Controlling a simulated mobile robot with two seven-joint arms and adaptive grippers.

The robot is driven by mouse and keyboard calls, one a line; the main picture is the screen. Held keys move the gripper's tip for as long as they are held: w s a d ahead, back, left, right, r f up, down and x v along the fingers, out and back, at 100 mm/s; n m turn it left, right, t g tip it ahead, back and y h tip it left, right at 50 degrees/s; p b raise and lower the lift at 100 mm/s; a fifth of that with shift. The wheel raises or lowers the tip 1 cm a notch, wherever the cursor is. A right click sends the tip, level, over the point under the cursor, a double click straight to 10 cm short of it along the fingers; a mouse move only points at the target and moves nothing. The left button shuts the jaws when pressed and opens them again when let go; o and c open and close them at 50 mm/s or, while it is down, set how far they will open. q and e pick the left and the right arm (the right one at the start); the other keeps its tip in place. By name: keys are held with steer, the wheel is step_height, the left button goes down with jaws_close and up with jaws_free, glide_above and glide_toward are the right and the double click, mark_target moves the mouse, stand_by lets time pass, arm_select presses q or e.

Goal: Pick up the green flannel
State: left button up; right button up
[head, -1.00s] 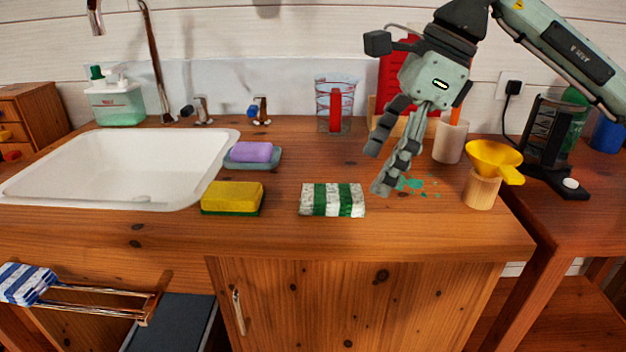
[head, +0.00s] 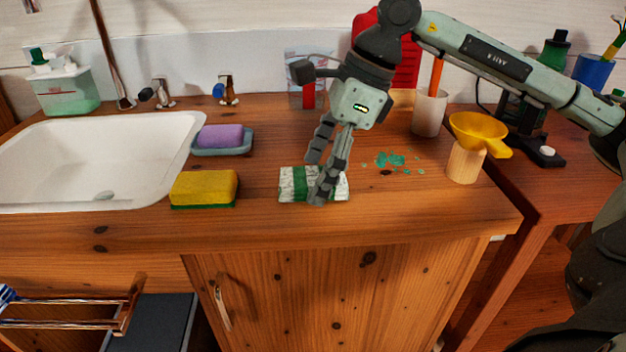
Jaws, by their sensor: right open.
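The green flannel (head: 289,184) is a folded green-and-white striped cloth. It lies flat on the wooden counter (head: 252,226) near the front edge, right of the sponge. My right gripper (head: 313,182) is open and points down at the flannel, with its fingers covering the cloth's middle and right part. I cannot tell whether the fingertips touch the cloth. My left gripper is not in view.
A yellow sponge (head: 204,187) lies left of the flannel, with a purple soap (head: 220,136) in a blue dish behind it. The white sink (head: 95,160) is at left. Green spill spots (head: 390,160), a white cup (head: 429,113) and a yellow funnel (head: 478,131) on a wooden holder are at right.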

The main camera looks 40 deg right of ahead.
steer(key=shift+c, duration=0.6)
steer(key=c, duration=1)
steer(key=shift+r, duration=0.55)
steer(key=r, duration=0.3)
steer(key=shift+s+a+r, duration=0.35)
steer(key=shift+s+r, duration=0.05)
arm_select(q)
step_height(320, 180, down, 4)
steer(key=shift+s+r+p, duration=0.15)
steer(key=shift+p, duration=0.65)
arm_select(e)
steer(key=s+a+r, duration=0.4)
steer(key=s, duration=0.1)
steer(key=s+a+r, duration=0.2)
steer(key=s, duration=0.1)
steer(key=shift+s+a, duration=0.1)
steer(key=shift+a, duration=0.25)
